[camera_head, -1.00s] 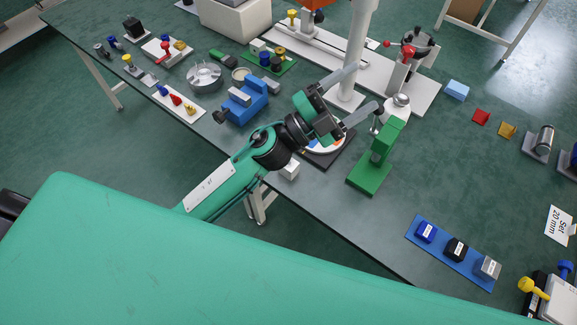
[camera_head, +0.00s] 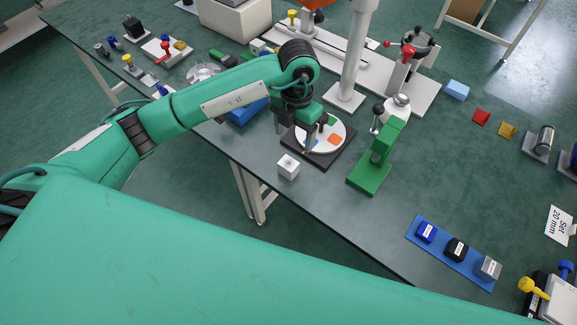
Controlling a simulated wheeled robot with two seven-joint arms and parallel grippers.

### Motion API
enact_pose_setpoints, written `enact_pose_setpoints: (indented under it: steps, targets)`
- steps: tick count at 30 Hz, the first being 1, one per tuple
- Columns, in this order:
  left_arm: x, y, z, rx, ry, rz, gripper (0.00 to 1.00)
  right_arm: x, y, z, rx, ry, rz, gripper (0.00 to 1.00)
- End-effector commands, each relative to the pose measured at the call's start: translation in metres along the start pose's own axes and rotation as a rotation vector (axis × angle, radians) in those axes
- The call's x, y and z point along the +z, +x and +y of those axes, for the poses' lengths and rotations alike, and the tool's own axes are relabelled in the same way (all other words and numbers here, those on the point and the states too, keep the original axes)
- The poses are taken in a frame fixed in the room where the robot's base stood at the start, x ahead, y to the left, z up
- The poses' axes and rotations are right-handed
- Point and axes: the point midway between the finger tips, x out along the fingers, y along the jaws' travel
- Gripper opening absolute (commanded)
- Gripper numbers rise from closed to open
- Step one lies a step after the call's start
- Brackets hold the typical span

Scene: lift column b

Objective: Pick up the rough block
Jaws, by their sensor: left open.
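My left gripper (camera_head: 295,132) comes in from the left and points down at the left part of a white round plate (camera_head: 341,140) on a dark square base (camera_head: 322,162). Its fingers are apart, and I see nothing between them. Small orange, green and blue patches or pieces show on the plate, partly behind the gripper. A white block (camera_head: 288,166) with a dark mark on top sits just in front of the base. Labelled blue (camera_head: 425,232), black (camera_head: 456,249) and grey (camera_head: 487,267) blocks stand on a blue tray (camera_head: 441,257). I cannot tell which block is the rough one. My right gripper is not in view.
A green stand (camera_head: 378,165) is right of the plate. A white column (camera_head: 358,50) rises behind it. A blue vise-like fixture (camera_head: 245,112) is partly hidden by my left arm. The table between stand and blue tray is clear.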

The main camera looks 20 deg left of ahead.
Motion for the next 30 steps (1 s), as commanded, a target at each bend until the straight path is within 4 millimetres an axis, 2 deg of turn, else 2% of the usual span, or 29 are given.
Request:
enact_pose_setpoints:
  steps: [4,15,23,30]
  targets:
    - [-0.001,0.007,0.011,0.05,-0.019,0.015,0.71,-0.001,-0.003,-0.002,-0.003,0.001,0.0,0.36]
    - [-0.002,0.073,0.014,0.047,-0.018,0.015,0.71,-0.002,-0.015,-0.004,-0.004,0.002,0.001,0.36]
    - [-0.001,0.092,0.014,0.046,-0.017,0.016,0.71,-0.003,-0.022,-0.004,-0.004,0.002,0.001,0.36]
    - [0.003,0.127,0.014,0.045,-0.018,0.014,0.71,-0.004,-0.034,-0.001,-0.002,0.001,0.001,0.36]
